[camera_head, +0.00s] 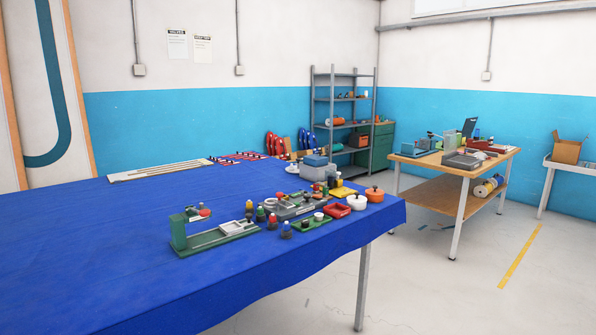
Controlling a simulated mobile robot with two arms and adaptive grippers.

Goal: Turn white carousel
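A white round item with a small knob on top (357,202) stands near the right end of the blue-covered table (150,250); it looks most like the white carousel, but it is small and I cannot be sure. An orange round item of similar shape (374,194) stands just right of it. Neither of my grippers is in view.
A green fixture (215,238) and several small bottles stand left of the white item. A grey-blue box (314,166) is behind. The table's left and front areas are clear. Beyond are a wooden workbench (470,165), a metal shelf (345,75) and open floor.

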